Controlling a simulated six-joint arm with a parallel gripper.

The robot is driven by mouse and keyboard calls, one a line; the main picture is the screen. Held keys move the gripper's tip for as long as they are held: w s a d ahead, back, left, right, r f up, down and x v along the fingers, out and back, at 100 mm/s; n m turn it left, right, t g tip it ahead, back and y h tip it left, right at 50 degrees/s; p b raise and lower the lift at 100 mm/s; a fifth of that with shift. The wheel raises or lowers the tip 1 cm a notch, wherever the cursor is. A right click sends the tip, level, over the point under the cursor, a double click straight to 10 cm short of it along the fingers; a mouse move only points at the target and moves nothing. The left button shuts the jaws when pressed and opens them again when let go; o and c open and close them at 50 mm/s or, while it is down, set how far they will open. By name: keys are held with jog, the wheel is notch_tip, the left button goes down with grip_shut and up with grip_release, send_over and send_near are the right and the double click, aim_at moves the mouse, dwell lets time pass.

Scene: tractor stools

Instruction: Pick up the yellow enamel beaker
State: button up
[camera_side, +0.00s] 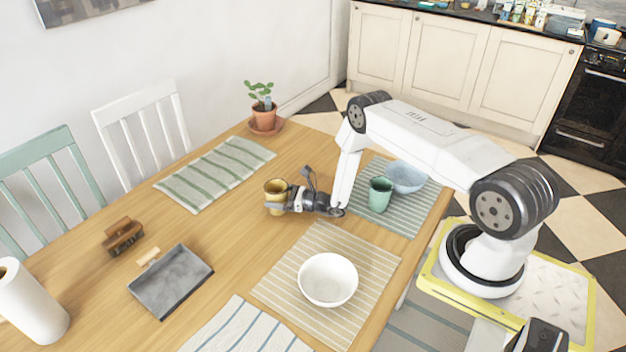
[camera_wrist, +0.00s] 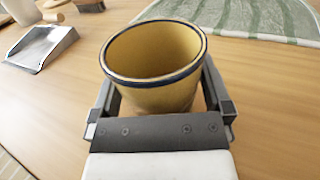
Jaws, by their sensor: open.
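The yellow enamel beaker (camera_side: 275,191) stands upright on the wooden table, near the middle in the side view. In the wrist view the yellow beaker (camera_wrist: 153,72) fills the centre, with a dark blue rim and its open mouth showing. My gripper (camera_side: 279,204) reaches it low from the right. In the wrist view my gripper (camera_wrist: 160,100) is open, with one finger on each side of the beaker. The beaker is between the fingers; I cannot tell whether either finger touches it. Its lower part is hidden by the gripper.
A green beaker (camera_side: 380,195) and a blue bowl (camera_side: 406,177) stand under my arm. A white bowl (camera_side: 328,280) sits on a striped beige mat (camera_side: 275,284). A dustpan (camera_side: 171,281), brush (camera_side: 122,237) and paper roll (camera_side: 30,303) are at left. A potted plant (camera_side: 262,108) stands at the back.

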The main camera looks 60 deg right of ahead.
dwell(0.4)
jog(key=c, duration=1)
jog(key=shift+r, duration=0.2)
jog(key=shift+r, duration=0.8)
jog(key=shift+s+a+r, duration=0.4)
jog(key=shift+s+r, duration=1.45)
jog(key=shift+s, duration=0.45)
jog(key=shift+s+a+r, duration=0.4)
jog(key=shift+s+r, duration=1.45)
jog(key=shift+s, duration=0.45)
jog(key=shift+s+a+r, duration=0.4)
jog(key=shift+s+r, duration=1.45)
jog(key=shift+s, duration=0.45)
